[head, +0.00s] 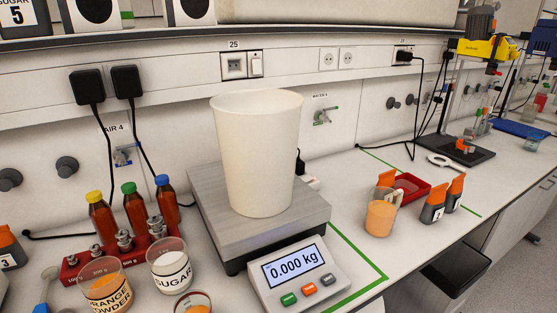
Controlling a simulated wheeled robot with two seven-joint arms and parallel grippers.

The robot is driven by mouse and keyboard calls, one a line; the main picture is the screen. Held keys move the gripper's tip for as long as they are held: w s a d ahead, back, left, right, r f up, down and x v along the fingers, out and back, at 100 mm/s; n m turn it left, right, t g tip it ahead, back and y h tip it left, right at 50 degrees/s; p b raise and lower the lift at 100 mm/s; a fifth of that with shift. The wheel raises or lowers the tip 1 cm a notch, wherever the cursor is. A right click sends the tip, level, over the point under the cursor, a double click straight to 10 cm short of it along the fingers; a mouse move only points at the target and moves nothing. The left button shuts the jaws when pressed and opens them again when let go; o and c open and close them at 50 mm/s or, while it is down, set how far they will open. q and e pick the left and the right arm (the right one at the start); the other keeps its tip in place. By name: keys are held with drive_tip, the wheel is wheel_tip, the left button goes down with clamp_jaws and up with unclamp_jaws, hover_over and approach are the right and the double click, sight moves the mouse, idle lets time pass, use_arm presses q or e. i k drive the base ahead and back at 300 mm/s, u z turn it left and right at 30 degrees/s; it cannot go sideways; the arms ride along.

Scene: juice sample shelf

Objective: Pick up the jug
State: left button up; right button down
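A small clear jug (381,214) with orange contents stands upright on the bench, right of the scale. An orange-topped piece shows at its back rim; I cannot tell if it belongs to the jug. A tall white tapered container (258,155) stands upright on the scale's metal plate (205,190). I cannot tell for certain which of the two is the task's jug. The scale display (295,268) reads 0.000 kg. Neither of my grippers is in view.
Brown bottles (134,211) with coloured caps, a red weight rack (75,265) and the sugar (169,265) and orange powder beakers (105,290) crowd the left. Orange-topped containers (434,208) and a red tray (412,186) stand near the jug.

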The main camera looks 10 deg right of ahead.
sight(384, 203)
drive_tip(key=u, duration=2.9)
drive_tip(key=k, duration=1.8)
drive_tip(key=z, duration=2.25)
drive_tip(key=i, duration=0.5)
drive_tip(key=z, duration=0.05)
